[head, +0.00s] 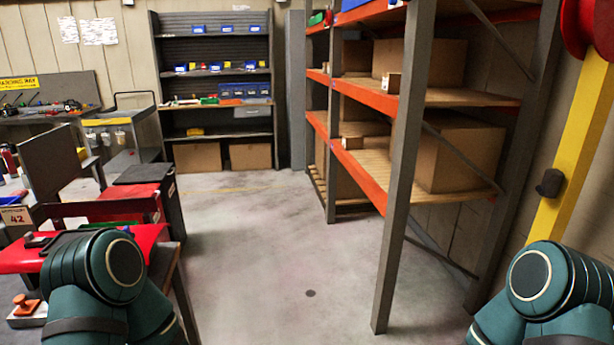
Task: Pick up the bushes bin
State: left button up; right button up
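Several small blue bins stand on the dark shelf unit (215,90) at the back of the room, one of them a blue bin (227,90) on a lower shelf. Others show on the upper shelves, such as a blue bin (197,29). Labels are too small to read, so I cannot tell which one is the bushes bin. Part of another blue bin (354,4) shows at the top edge, on the orange rack. Only links of my two arms show at the lower left and lower right. Neither gripper is in view.
An orange and grey rack (399,165) with cardboard boxes stands at right, beside a yellow post (575,140). Red-topped benches (125,192) and a grey trolley (136,135) line the left. Clear grey floor (255,240) runs between them to the back shelves.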

aim_at(214, 67)
jog(key=i+l, duration=0.2)
jog(key=i, duration=0.15)
jog(key=i+l+u, duration=0.1)
jog(key=i, duration=0.3)
jog(key=i+l, duration=0.3)
jog(key=i+u, duration=0.35)
jog(key=i, duration=1.15)
jog(key=i+u, duration=0.2)
jog(key=i, duration=0.5)
jog(key=i+l+u, duration=0.1)
jog(key=i+u, duration=0.15)
jog(key=i, duration=0.45)
jog(key=i+z, duration=0.15)
jog(key=i, duration=0.6)
jog(key=i+j+z, duration=0.15)
jog(key=i, duration=0.55)
jog(key=i+l+z, duration=0.1)
jog(key=i, duration=1.35)
jog(key=i+l+u, duration=0.15)
jog(key=i+u, duration=0.35)
jog(key=i, duration=0.9)
jog(key=i+j, duration=0.15)
jog(key=i, duration=0.6)
jog(key=l+z, duration=0.05)
